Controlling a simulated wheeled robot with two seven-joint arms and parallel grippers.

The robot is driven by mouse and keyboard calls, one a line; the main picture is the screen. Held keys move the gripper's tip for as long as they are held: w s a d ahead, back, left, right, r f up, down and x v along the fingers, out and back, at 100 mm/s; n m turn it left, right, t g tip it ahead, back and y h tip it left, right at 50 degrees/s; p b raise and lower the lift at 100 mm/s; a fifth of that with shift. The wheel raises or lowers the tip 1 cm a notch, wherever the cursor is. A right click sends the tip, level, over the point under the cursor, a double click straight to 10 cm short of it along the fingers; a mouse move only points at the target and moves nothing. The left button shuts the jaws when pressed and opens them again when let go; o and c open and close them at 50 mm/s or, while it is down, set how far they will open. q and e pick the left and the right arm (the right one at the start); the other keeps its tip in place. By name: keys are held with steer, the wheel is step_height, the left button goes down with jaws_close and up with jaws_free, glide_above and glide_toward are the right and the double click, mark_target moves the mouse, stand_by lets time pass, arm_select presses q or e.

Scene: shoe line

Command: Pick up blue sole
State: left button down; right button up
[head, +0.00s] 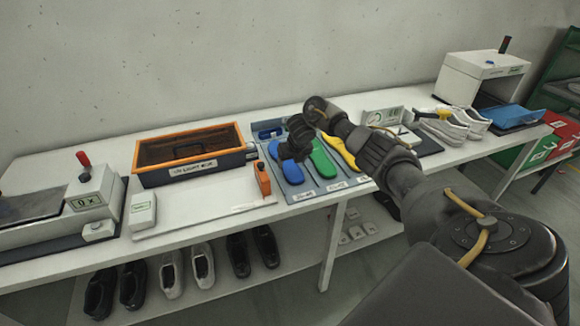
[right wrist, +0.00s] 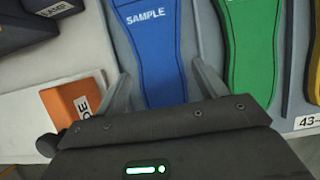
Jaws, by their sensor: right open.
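The blue sole (head: 288,165) lies on a grey-blue mat (head: 300,193), left of a green sole (head: 322,158) and a yellow sole (head: 340,152). In the right wrist view the blue sole (right wrist: 155,50) bears the word SAMPLE and its narrow lower end lies between my fingers. My right gripper (head: 294,150) is above the blue sole and hides part of it in the head view. In the right wrist view the right gripper (right wrist: 160,88) is open, one finger on each side of the sole, and empty. My left gripper is not in view.
An orange device (head: 262,180) stands just left of the mat; it also shows in the right wrist view (right wrist: 75,102). An orange-rimmed box (head: 190,150) sits further left. White shoes (head: 445,128) and a white machine (head: 480,75) stand right.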

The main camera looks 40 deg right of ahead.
mark_target(290, 168)
steer(key=x, duration=0.2)
steer(key=shift+w+d+f, duration=0.1)
steer(key=shift+w+f, duration=0.05)
steer(key=shift+f, duration=0.15)
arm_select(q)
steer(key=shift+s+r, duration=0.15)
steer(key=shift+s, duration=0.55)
arm_select(e)
steer(key=shift+c, duration=0.4)
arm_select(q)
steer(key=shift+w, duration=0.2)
arm_select(e)
steer(key=c, duration=0.8)
steer(key=shift+r, duration=0.2)
